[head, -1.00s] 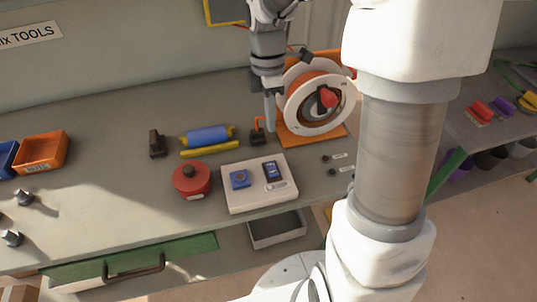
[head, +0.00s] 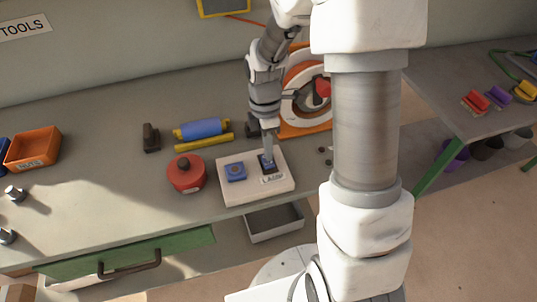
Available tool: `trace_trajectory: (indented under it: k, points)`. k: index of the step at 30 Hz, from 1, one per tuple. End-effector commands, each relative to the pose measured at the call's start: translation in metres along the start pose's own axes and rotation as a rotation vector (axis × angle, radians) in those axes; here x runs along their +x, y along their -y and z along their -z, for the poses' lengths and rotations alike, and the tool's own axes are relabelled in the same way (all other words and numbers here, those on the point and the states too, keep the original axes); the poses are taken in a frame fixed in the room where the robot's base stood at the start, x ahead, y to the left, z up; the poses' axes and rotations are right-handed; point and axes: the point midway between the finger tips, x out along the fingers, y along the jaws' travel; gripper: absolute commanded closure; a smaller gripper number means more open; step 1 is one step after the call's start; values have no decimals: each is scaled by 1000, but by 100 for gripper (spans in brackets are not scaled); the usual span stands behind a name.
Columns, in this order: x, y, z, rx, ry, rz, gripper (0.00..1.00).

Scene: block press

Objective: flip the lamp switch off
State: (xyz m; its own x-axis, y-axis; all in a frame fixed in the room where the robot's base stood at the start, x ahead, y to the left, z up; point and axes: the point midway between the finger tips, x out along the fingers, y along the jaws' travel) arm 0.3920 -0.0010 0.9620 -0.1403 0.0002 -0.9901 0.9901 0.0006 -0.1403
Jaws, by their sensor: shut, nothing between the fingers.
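The lamp switch (head: 265,168) is a dark blue rocker on the right side of a white switch box (head: 250,190) on the bench, with a "LAMP" label in front of it. My gripper (head: 269,158) is shut and empty, pointing down with its tips right over the switch. The tips hide part of the rocker. I cannot tell whether they touch it, or which way the rocker is tilted. A blue block with a round button (head: 235,171) sits on the left of the same box.
A red round pot (head: 187,174) stands left of the box. Behind are a blue and yellow roller (head: 201,129), a small dark block (head: 151,138) and an orange cable reel (head: 300,90). An orange bin (head: 32,148) is at far left.

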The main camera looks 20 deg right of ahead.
Motion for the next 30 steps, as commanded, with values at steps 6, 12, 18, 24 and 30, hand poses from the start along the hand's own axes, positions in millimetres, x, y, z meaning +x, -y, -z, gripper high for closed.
trace_trajectory:
  k: [6, 12, 18, 24, 30]
  points:
    - [17, 0, 0, 1, 0, -1, 100]
    - [18, 0, 0, 0, 0, -1, 100]
    - [20, 0, 0, 1, 0, -7, 100]
    - [28, 3, 0, 1, 0, -85, 100]
    - [27, 3, 0, 1, -1, -76, 100]
